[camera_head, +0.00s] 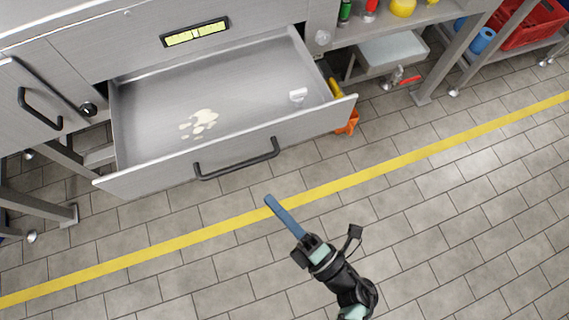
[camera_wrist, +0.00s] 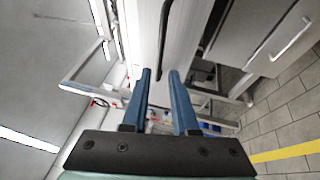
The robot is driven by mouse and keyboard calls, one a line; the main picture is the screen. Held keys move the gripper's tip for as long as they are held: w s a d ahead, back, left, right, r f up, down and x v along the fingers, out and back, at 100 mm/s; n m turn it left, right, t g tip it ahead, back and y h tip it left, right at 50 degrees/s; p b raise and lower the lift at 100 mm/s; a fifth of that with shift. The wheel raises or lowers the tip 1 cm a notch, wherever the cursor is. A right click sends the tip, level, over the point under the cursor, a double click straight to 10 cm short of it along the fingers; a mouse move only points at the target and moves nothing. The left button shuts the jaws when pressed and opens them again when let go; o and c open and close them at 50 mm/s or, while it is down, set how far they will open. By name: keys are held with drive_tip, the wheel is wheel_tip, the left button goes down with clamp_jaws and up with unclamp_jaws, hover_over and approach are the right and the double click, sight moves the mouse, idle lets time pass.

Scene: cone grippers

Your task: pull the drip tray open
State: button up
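The drip tray (camera_head: 150,100) is a wide grey metal drawer standing well out from the counter in the head view. Its front panel (camera_head: 320,122) carries a dark bar handle (camera_head: 237,160). The handle also shows in the wrist view (camera_wrist: 163,40), ahead of the fingers. A pale spill (camera_head: 198,124) and a small white piece (camera_head: 298,95) lie on the tray floor. My gripper (camera_head: 269,199) is in front of the tray, apart from the handle. Its two blue fingers are spread in the wrist view (camera_wrist: 160,73), with nothing between them.
A cabinet door with a dark handle (camera_head: 38,112) is at the left. A lower shelf with a white basin (camera_head: 392,50) and a red crate (camera_head: 535,22) are at the right. An orange object (camera_head: 347,122) lies beside the tray. The tiled floor (camera_head: 450,210) in front is clear.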

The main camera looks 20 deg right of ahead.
drive_tip(key=shift+v, duration=1.15)
